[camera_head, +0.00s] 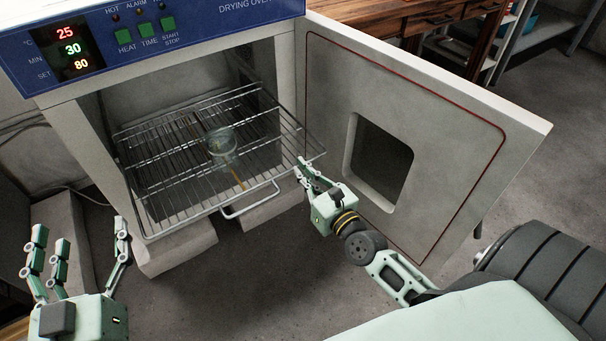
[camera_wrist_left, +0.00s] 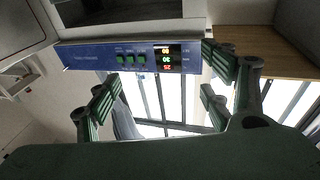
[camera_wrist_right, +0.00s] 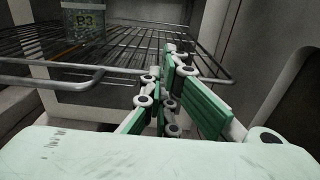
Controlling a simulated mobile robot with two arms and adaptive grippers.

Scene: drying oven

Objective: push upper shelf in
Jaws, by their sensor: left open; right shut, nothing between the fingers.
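The upper shelf (camera_head: 190,195) is a wire rack sticking out of the drying oven's open chamber, with a wire handle (camera_head: 250,205) at its front. A glass beaker (camera_head: 222,146) stands on it with a thin brown rod beside or below it. My right gripper (camera_head: 305,173) is shut and empty at the rack's front right corner; contact is not clear. In the right wrist view the rack (camera_wrist_right: 120,45) and the beaker marked "B3" (camera_wrist_right: 84,22) lie beyond the shut fingers (camera_wrist_right: 170,90). My left gripper (camera_head: 80,245) is open and empty, low at the left, away from the rack.
The oven door (camera_head: 450,130) stands wide open at the right, close beside my right arm. The oven's blue panel (camera_head: 190,20) is above the chamber. A wooden bench (camera_head: 400,18) stands behind. Bare floor (camera_head: 270,265) lies in front.

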